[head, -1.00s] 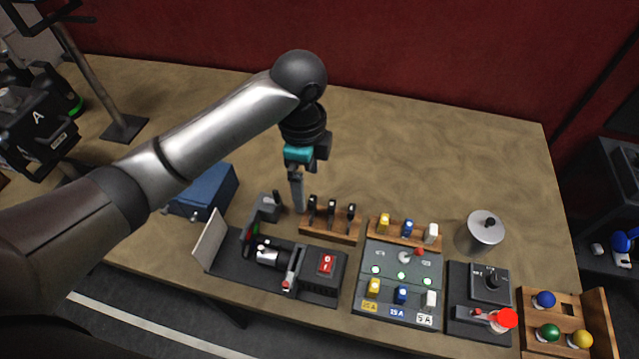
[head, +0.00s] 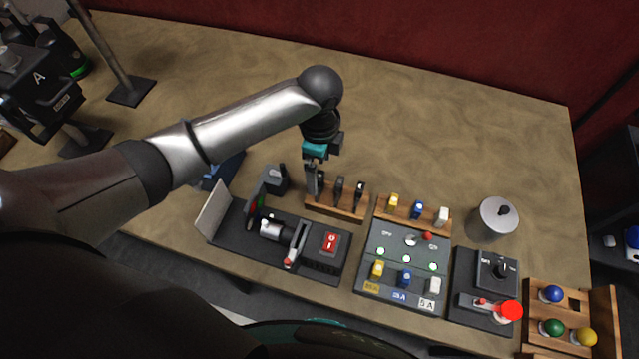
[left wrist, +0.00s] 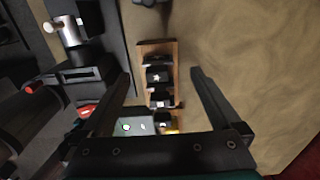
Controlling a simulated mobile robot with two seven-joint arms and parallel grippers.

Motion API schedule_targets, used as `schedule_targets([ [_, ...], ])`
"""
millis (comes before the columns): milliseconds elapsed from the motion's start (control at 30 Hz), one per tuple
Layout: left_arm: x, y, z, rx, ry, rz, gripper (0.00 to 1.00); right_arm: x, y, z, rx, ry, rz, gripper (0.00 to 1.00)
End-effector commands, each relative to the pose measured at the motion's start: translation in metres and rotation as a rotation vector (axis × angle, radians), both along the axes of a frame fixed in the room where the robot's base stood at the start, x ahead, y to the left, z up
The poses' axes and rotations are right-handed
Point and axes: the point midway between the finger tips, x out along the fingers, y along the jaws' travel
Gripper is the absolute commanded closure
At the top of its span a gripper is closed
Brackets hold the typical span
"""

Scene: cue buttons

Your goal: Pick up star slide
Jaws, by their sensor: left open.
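A small wooden rack (head: 350,212) holds three dark upright slides; it also shows in the left wrist view (left wrist: 173,52). The middle slide carries a pale star mark in the left wrist view, so it is the star slide (left wrist: 157,77). In the head view I take the star slide to be the middle one (head: 339,189). My left gripper (head: 313,190) points down at the rack's left end, overlapping the leftmost slide. In the left wrist view the left gripper (left wrist: 161,76) is open, fingers on either side of the rack, nothing held. The right gripper is not seen.
A fuse panel (head: 400,262) with coloured plugs stands right. Further right are a metal canister (head: 494,219), a lever box (head: 486,260) and a bulb tray (head: 598,300).

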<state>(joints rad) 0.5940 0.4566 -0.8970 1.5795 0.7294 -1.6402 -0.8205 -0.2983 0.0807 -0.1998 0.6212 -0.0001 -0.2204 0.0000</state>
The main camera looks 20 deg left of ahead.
Motion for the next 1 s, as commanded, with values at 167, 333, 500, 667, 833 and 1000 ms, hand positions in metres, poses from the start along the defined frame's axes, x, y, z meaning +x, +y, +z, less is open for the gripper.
schedule_targets([
  [167,-0.006,-0.001,-0.027,0.001,0.005,0.002,0.03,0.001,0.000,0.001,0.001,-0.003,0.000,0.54],
  [333,-0.005,-0.001,-0.046,0.000,0.002,0.000,0.03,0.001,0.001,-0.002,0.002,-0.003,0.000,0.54],
  [500,-0.005,-0.001,-0.048,0.001,0.001,0.000,0.03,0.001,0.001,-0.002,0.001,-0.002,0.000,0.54],
  [667,-0.005,-0.001,-0.048,0.001,0.001,0.000,0.09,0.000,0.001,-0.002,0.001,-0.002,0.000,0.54],
  [833,-0.005,-0.001,-0.048,0.001,0.000,0.000,0.28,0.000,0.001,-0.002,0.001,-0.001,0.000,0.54],
  [1000,-0.005,-0.001,-0.048,0.001,0.000,0.000,0.47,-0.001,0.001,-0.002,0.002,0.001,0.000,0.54],
])
